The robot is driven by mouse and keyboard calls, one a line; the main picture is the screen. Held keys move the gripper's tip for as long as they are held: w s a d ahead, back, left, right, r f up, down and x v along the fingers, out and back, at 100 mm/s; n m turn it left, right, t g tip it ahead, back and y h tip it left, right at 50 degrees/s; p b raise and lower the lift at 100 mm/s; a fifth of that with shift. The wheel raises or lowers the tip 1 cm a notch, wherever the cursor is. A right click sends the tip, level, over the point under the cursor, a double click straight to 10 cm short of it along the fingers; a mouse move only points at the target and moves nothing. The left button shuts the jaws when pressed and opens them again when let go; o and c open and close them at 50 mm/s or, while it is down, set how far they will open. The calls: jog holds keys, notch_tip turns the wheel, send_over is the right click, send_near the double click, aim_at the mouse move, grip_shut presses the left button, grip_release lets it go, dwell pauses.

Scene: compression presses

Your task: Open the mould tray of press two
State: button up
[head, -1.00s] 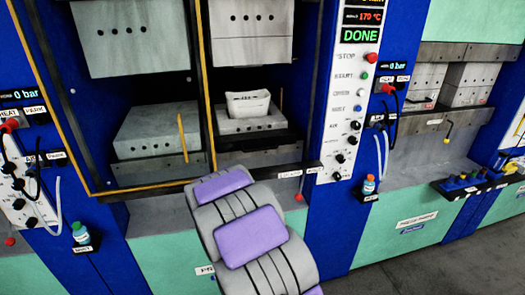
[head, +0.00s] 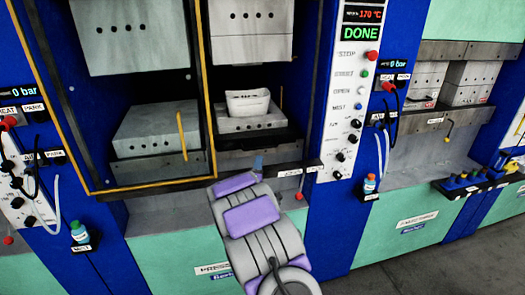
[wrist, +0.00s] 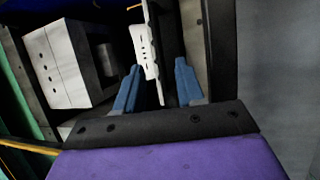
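The press with the lit DONE display has a right bay holding a grey lower mould block (head: 252,123) with a pale box-like piece (head: 248,103) on it. A dark ledge with a white label (head: 289,173) runs below this bay, and I take it for the tray front. My gripper (head: 258,163) is at the left part of this ledge, mostly hidden behind my arm. In the wrist view my gripper (wrist: 157,88) has its two blue fingers apart, with a thin labelled plate (wrist: 151,75) between them. Whether either finger touches it, I cannot tell.
A yellow-framed guard (head: 208,100) borders the left bay, which holds another grey block (head: 155,130). A control panel (head: 348,100) with buttons and knobs stands to the right. Grey floor (head: 440,265) is free at the lower right.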

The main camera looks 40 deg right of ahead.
aim_at(263, 148)
jog(key=shift+b+x, duration=0.8)
jog(key=shift+x, duration=4.35)
jog(key=shift+r, duration=0.1)
grip_shut()
